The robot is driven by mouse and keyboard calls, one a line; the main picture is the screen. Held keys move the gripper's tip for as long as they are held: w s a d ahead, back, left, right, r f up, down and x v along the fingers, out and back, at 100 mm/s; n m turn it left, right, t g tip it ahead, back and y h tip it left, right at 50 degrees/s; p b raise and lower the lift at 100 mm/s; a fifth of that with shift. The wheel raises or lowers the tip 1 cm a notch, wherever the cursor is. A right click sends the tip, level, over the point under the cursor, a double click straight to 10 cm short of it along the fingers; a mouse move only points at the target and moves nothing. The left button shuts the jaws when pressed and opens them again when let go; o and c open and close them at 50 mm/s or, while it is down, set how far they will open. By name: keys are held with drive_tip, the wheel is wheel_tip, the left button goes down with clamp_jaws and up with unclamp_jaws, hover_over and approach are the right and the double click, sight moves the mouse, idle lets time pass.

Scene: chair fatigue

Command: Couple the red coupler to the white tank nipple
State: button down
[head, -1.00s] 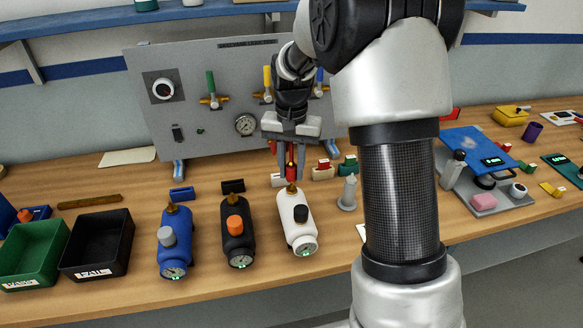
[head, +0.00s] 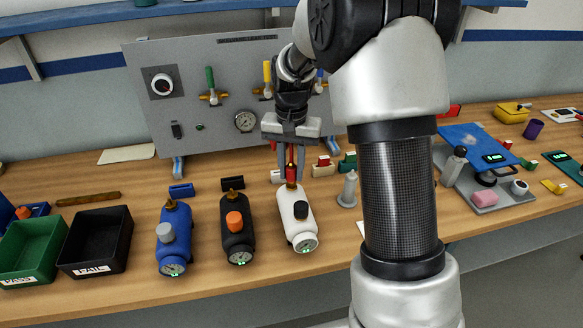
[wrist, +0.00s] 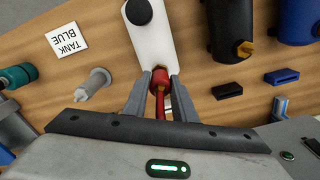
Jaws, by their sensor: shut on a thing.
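The white tank (head: 299,226) lies on the bench with its black knob up and its nipple end towards the panel; it also shows in the wrist view (wrist: 151,35). My gripper (head: 290,172) is shut on the red coupler (wrist: 160,78), with one finger on each side. The coupler is in line with the white tank's nipple and its front end meets the tank end. The nipple is mostly hidden by the coupler, and I cannot tell whether it is locked on. A red hose (wrist: 160,104) runs back from the coupler between the fingers.
A black tank (head: 237,230) and a blue tank (head: 174,238) lie to the left. A grey cylinder (head: 349,188) stands close on the right. The grey valve panel (head: 220,135) rises behind. Black (head: 75,262) and green (head: 18,270) bins sit at the left.

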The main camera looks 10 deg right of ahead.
sight(291, 162)
drive_tip(key=shift+f+b, duration=0.4)
drive_tip(key=shift+f, duration=0.3)
drive_tip(key=c, duration=1.4)
unclamp_jaws()
drive_tip(key=shift+r, duration=0.1)
drive_tip(key=shift+r+p, duration=0.55)
drive_tip(key=shift+r, duration=8.1)
